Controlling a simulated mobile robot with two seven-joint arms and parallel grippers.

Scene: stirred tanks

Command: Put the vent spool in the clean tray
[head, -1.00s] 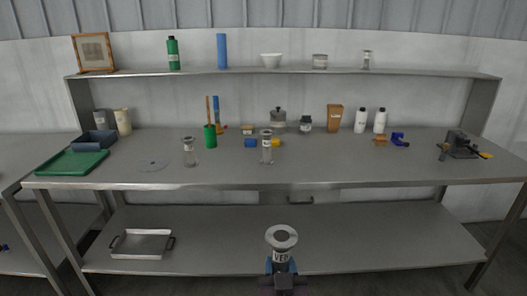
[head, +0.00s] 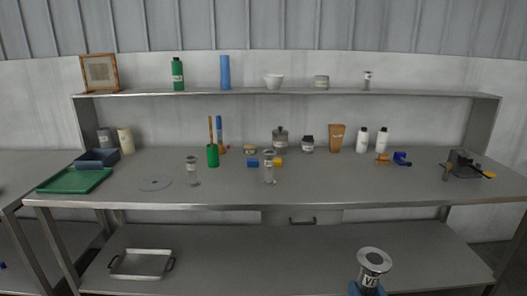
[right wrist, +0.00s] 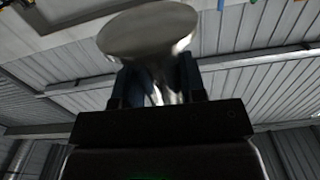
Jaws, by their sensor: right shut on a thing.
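The vent spool (head: 374,261), a metal piece with a round flange on top and a label reading "VE", is upright at the lower right of the head view. My right gripper (head: 367,288) is shut on it, with blue fingers around its lower part. In the right wrist view the blurred spool (right wrist: 150,38) stands between the fingers of the gripper (right wrist: 155,85). A green tray (head: 75,181) lies at the table's left end, and a metal tray (head: 142,264) with handles lies on the lower shelf. I cannot tell which is the clean tray. My left gripper is not in view.
Two similar spools, one left (head: 193,172) and one nearer the middle (head: 269,168), stand on the table (head: 330,180). A flat grey disc (head: 155,184) lies beside the green tray. A dark blue bin (head: 98,158) stands behind that tray. The table's front strip is mostly clear.

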